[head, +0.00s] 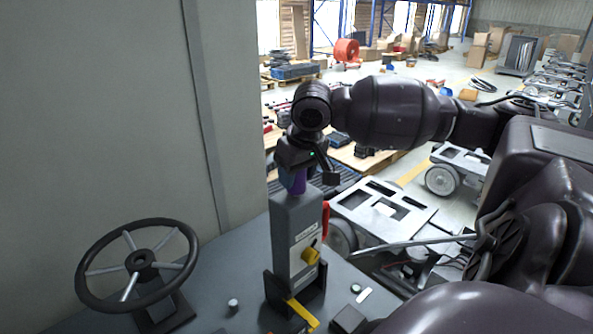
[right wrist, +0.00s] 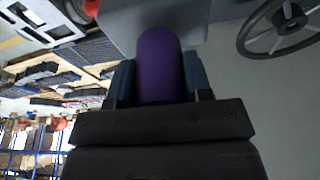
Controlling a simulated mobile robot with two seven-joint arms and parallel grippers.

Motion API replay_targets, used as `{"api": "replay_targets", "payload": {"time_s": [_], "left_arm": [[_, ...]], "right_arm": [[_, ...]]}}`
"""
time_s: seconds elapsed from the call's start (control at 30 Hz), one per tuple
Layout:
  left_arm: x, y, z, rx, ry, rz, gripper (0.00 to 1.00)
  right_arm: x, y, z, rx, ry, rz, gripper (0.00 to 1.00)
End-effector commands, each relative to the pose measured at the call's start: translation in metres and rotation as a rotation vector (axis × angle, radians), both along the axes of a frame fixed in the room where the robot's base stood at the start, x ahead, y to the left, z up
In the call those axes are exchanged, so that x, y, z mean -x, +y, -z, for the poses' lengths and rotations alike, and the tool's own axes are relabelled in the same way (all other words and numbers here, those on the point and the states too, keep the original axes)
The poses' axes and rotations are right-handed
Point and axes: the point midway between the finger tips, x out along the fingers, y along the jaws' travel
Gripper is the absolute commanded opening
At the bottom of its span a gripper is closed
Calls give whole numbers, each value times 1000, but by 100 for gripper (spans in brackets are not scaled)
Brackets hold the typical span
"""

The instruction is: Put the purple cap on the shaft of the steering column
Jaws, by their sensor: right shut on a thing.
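The purple cap (right wrist: 160,66) is between the two fingers of my right gripper (right wrist: 160,85), which is shut on it. In the head view the cap (head: 298,182) shows just under my right gripper (head: 293,178), at the top of an upright grey box-shaped column (head: 297,235). I cannot tell whether the cap touches the column's top. A black steering wheel (head: 140,264) stands on a short mount at the left, and it also shows in the right wrist view (right wrist: 283,27). No bare shaft is visible under the cap. My left gripper is not in view.
The grey column stands in a black holder on a grey bench (head: 215,285). A yellow knob (head: 311,254) and a red part (head: 325,217) are on its side. A small metal cylinder (head: 233,305) is on the bench. A grey wall (head: 110,110) rises behind the wheel.

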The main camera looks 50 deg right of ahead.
Motion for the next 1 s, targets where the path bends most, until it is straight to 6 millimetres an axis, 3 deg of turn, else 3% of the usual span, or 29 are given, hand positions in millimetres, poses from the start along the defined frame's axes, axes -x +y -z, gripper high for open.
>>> {"api": "replay_targets", "payload": {"time_s": [0.43, 0.47, 0.63, 1.0], "left_arm": [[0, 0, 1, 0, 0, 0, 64], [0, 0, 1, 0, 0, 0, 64], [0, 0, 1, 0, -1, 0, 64], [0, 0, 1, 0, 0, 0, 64]], "right_arm": [[0, 0, 11, 1, 0, 0, 23], [0, 0, 11, 1, 0, 0, 47], [0, 0, 11, 1, 0, 0, 73], [0, 0, 11, 1, 0, 0, 75]]}}
